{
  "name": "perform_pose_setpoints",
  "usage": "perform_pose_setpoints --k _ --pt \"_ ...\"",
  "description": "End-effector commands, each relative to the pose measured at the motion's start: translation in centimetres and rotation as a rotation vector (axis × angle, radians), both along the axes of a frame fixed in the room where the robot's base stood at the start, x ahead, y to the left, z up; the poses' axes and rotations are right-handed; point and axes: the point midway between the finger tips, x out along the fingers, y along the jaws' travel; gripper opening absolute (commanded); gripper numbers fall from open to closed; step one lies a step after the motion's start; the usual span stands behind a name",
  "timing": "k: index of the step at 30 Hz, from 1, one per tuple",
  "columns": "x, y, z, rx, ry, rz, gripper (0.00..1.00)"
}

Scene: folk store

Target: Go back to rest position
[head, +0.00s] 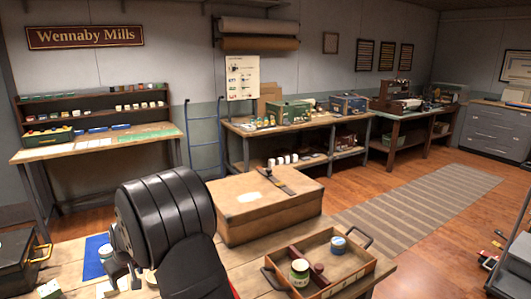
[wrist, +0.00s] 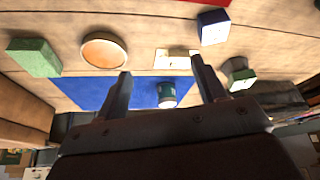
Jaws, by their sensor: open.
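My gripper (head: 114,272) is low over the left part of the front table, with my dark arm reaching down to it. In the wrist view its two fingers (wrist: 160,68) are spread apart with nothing gripped. A dark green jar (wrist: 167,95) with a pale end shows in the gap between the fingers, on a blue mat (wrist: 85,93). I cannot tell how far it is from the fingers. In the head view the blue mat (head: 92,270) lies left of my gripper, and a small jar (head: 105,252) stands there, partly hidden by it.
Near the mat lie a green block (wrist: 33,58), a round wooden dish (wrist: 105,50), a blue block (wrist: 213,27) and another green block (wrist: 239,74).

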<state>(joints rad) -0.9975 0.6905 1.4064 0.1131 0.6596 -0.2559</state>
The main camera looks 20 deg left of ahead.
Motion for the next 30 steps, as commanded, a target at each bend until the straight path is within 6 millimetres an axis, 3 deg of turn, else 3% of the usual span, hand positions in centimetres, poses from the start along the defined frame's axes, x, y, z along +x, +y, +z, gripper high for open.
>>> perform_pose_setpoints --k 12,30 --pt "6.6 -5.4 0.1 -0.001 -0.001 -0.112 0.64" --pt "14.6 -14.3 0.0 -0.001 0.000 -0.275 0.64"
